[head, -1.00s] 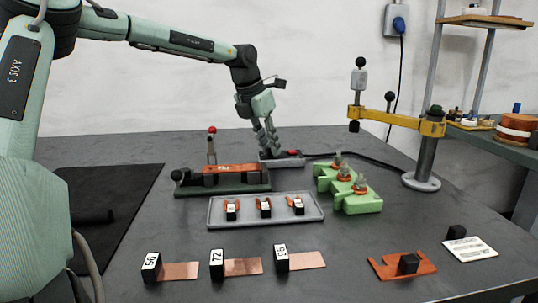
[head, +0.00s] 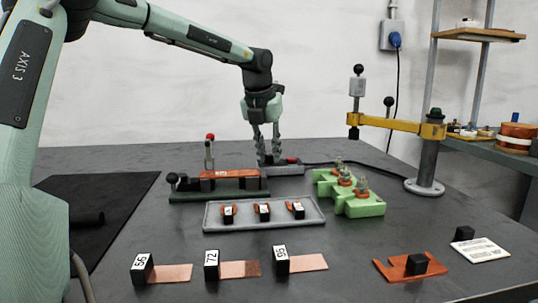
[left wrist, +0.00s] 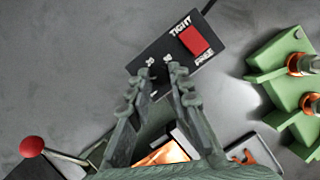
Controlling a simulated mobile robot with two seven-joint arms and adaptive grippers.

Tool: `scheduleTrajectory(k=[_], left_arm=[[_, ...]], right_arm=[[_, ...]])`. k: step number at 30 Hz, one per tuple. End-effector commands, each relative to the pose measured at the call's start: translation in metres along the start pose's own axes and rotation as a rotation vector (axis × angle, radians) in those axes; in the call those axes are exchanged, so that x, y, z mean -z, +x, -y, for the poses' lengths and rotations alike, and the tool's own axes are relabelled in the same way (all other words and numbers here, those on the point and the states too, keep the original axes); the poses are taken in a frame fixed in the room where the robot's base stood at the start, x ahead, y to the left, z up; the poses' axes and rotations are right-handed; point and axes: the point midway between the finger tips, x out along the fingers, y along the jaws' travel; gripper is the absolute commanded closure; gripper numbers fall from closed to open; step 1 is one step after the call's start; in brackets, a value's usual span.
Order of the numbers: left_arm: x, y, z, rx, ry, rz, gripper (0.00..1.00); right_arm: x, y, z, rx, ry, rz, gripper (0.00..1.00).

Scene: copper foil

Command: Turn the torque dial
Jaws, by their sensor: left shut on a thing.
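A small dark control box (head: 287,171) stands behind the green-based fixture in the head view. In the left wrist view the box (left wrist: 157,50) bears the word TIGHT and a red switch (left wrist: 196,41). My left gripper (head: 268,161) points straight down at the left end of the box. In the left wrist view its fingertips (left wrist: 160,71) are on either side of a small spot on the box top, beside the red switch. The gripper is shut on the torque dial, which is mostly hidden between the fingers. My right gripper is not in view.
A fixture with a red-knobbed lever (head: 210,150) stands close in front of the box. A green block with terminals (head: 350,194) is to the right. A grey tray (head: 240,221) and labelled copper strips (head: 172,273) lie nearer. A yellow-armed post (head: 405,125) stands right.

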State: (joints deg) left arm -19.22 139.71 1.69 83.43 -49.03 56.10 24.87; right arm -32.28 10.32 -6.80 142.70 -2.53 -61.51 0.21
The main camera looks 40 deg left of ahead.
Motion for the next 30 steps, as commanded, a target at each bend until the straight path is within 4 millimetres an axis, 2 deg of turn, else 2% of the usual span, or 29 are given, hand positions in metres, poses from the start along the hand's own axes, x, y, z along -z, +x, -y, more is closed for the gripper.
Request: scheduleTrajectory(k=[12,13,18,26,30], left_arm=[[0.000,-0.001,0.000,-0.003,-0.005,0.000,1.00],[0.000,-0.001,0.000,-0.003,-0.005,0.000,0.78],[0.000,0.000,0.000,-0.002,-0.004,0.000,0.60],[0.000,-0.001,0.000,-0.002,-0.004,0.000,0.60],[-0.001,-0.011,0.000,-0.002,-0.003,0.002,0.60]], right_arm=[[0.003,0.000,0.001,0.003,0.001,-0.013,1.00],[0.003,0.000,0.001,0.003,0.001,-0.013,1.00],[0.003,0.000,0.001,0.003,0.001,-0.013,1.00],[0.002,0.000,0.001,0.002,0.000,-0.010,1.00],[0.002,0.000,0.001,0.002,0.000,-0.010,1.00]])
